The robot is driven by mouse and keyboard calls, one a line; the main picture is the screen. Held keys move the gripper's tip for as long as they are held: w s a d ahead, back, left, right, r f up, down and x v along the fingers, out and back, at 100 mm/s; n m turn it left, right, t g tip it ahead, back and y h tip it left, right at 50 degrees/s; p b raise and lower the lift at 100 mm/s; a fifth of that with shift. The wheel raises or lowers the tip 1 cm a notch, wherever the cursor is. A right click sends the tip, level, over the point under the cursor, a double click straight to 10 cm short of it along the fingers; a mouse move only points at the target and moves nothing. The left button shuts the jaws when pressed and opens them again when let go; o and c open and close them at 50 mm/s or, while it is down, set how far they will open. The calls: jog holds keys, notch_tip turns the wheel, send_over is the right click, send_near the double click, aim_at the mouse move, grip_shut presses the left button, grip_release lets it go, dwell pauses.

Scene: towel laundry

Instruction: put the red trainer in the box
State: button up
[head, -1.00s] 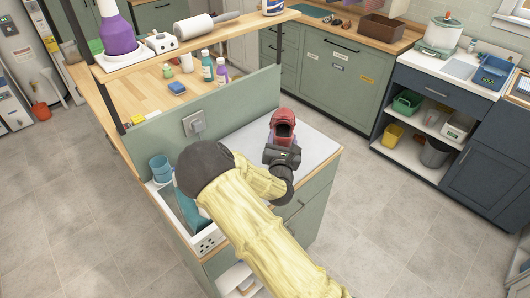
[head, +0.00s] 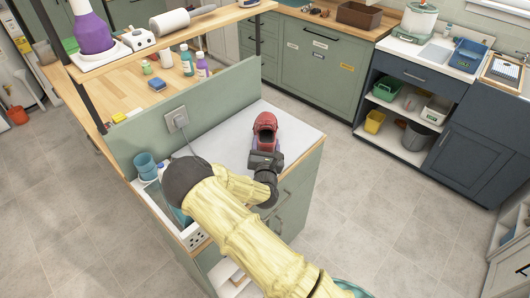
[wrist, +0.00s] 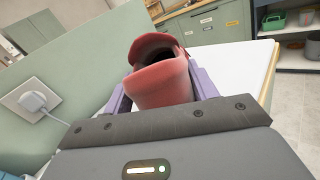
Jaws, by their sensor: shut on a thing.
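The red trainer (head: 265,132) is over the white worktop of the green island, its dark opening facing me. My gripper (head: 265,152) is shut on it. In the wrist view the trainer (wrist: 165,80) sits between the two purple fingers of my gripper (wrist: 160,92). I cannot tell whether its sole touches the worktop. A brown open box (head: 358,15) stands on the far wooden counter, well away from my gripper; its inside is mostly hidden.
The green upright panel (head: 215,115) with a plugged socket stands left of my gripper. A wooden shelf (head: 190,38) rises behind it. A blue cup (head: 145,165) is by the sink. Open shelves (head: 392,140) with tubs stand at right. Grey floor lies clear between.

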jog(key=shift+d+f, duration=0.1)
jog(key=shift+f, duration=1.9)
jog(key=o, duration=1.1)
jog(key=shift+f, duration=0.1)
jog(key=s, duration=0.3)
jog(key=s+b, duration=0.1)
jog(key=s, duration=0.3)
jog(key=s+b, duration=0.1)
jog(key=s, duration=0.3)
jog(key=shift+a+f, duration=0.2)
jog(key=shift+a, duration=0.1)
jog(key=shift+s+r, duration=0.1)
jog(key=shift+s, duration=0.4)
